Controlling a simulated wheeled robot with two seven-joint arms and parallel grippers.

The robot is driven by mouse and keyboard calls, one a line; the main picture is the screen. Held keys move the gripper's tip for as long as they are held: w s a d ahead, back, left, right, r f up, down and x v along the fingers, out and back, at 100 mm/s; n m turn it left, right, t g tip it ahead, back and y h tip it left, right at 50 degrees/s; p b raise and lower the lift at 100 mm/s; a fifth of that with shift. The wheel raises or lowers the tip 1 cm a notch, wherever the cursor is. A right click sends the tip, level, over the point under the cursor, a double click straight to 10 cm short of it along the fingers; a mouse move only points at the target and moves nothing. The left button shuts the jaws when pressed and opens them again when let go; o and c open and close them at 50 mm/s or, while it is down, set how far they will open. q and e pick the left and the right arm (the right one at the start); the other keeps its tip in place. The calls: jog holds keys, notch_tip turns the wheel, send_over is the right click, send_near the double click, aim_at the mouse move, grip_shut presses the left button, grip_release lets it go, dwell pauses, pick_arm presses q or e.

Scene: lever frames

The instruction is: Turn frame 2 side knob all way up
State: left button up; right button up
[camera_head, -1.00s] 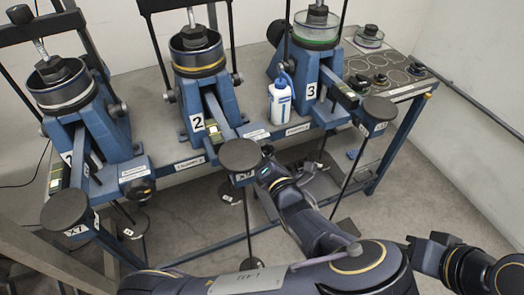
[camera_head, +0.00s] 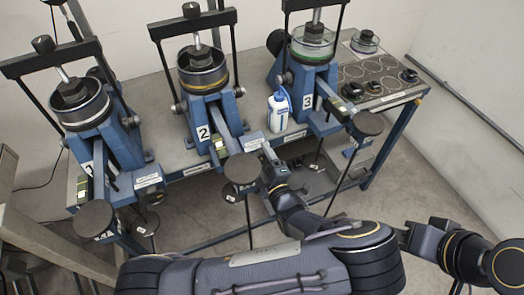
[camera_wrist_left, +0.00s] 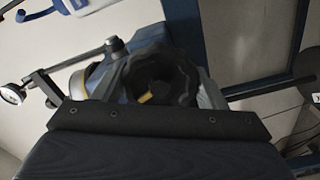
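Frame 2 (camera_head: 207,112) is a blue lever stand with a "2" label, in the middle of the bench. A black lobed knob with a yellow mark (camera_wrist_left: 165,78) fills the middle of the left wrist view, just beyond my gripper. It is on a blue body with a yellow-rimmed part and a dial beside it. My left gripper (camera_head: 270,158) is low at the right of frame 2's front end, beside a dark round weight disc (camera_head: 242,168). In the head view it hides the knob. Its fingers are not clear, so I cannot tell opening or contact.
Frame 1 (camera_head: 119,140) stands left and frame 3 (camera_head: 322,78) right. A white-and-blue bottle (camera_head: 279,112) stands between frames 2 and 3. A hotplate (camera_head: 372,75) is at the bench's right end. Disc-ended levers overhang the bench front. Floor (camera_head: 420,165) is clear at right.

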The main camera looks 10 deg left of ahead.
pick_arm(q)
jog(key=o, duration=0.3)
jog(key=shift+w+a, duration=0.15)
jog(key=shift+o, duration=0.2)
jog(key=p+v, duration=0.1)
jog(key=v, duration=0.4)
jog(key=shift+s+d, duration=0.4)
jog(key=shift+s, duration=0.1)
